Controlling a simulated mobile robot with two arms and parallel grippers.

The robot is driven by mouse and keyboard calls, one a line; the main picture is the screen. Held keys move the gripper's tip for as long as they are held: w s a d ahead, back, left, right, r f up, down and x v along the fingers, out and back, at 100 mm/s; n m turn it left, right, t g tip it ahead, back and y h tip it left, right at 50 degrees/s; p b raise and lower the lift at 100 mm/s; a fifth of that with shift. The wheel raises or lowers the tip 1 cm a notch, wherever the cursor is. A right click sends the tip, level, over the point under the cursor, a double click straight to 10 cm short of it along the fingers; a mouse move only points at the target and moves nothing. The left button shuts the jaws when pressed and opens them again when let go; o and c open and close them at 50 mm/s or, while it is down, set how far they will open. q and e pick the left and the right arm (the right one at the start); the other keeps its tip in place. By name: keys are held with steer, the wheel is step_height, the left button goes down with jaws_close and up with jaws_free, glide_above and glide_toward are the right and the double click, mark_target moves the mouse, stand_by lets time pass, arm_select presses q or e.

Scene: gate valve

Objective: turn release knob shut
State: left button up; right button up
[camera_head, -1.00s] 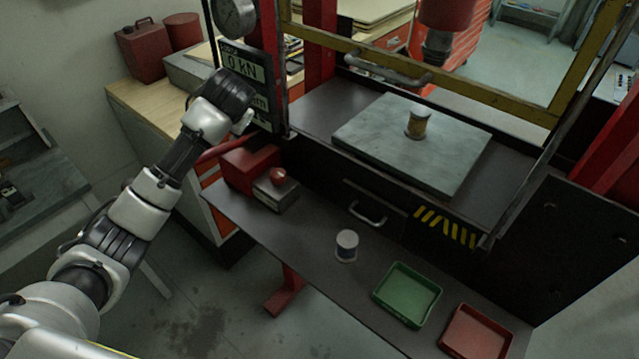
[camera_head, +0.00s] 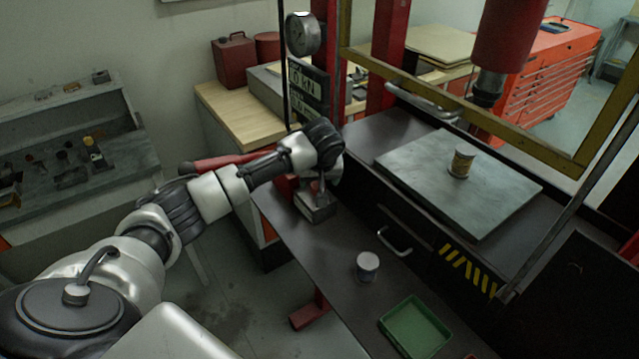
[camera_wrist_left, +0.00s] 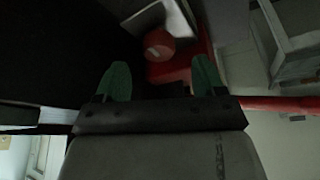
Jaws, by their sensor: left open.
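The red round release knob (camera_wrist_left: 159,45) shows in the left wrist view, beyond and between my two green fingertips. My left gripper (camera_wrist_left: 161,78) is open and empty, with a gap between its fingertips and the knob. In the head view my left gripper (camera_head: 318,188) points down over the small grey block (camera_head: 317,209) at the left end of the lower shelf. The gripper and wrist mostly hide the knob there. My right gripper is in neither view.
A red lever (camera_head: 225,161) runs behind my left forearm. A white-topped can (camera_head: 367,266) and a green tray (camera_head: 415,325) stand on the lower shelf. Another can (camera_head: 462,162) stands on the press plate (camera_head: 490,195). A gauge (camera_head: 303,34) hangs above the display (camera_head: 305,85).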

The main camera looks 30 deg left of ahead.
mark_target(318, 187)
arm_select(q)
steer(key=shift+p+x, duration=0.35)
steer(key=shift+x, duration=2.05)
steer(key=c, duration=0.9)
